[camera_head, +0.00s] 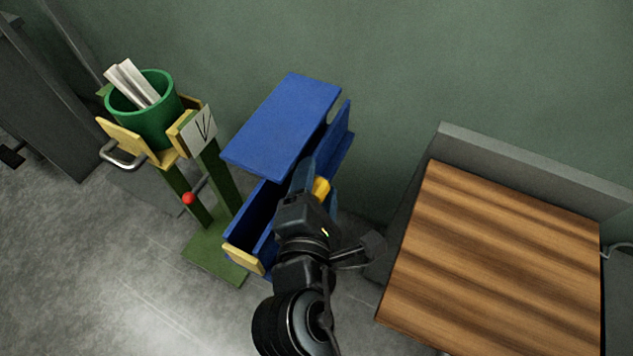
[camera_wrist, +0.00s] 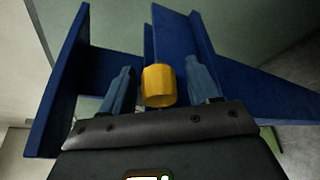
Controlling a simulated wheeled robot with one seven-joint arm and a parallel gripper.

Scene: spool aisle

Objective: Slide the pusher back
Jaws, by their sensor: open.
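The blue trough unit (camera_head: 282,120) stands against the green wall, with a flat blue top and an open channel below it. A yellow knob (camera_head: 321,188), which looks like the pusher's handle, shows beside my gripper (camera_head: 316,178) at the channel's right side. In the wrist view the knob (camera_wrist: 159,86) sits between the two fingers of my gripper (camera_wrist: 161,80), with gaps on both sides. The fingers are open around it. A blue upright panel (camera_wrist: 185,45) rises behind the knob. My gripper and arm hide much of the pusher and the channel in the head view.
A green stand with a green bucket (camera_head: 145,118) of pale sticks, a metal handle (camera_head: 122,156) and a red ball (camera_head: 188,198) is close on the left. A wooden-topped table (camera_head: 495,260) is on the right. Grey floor is free at the lower left.

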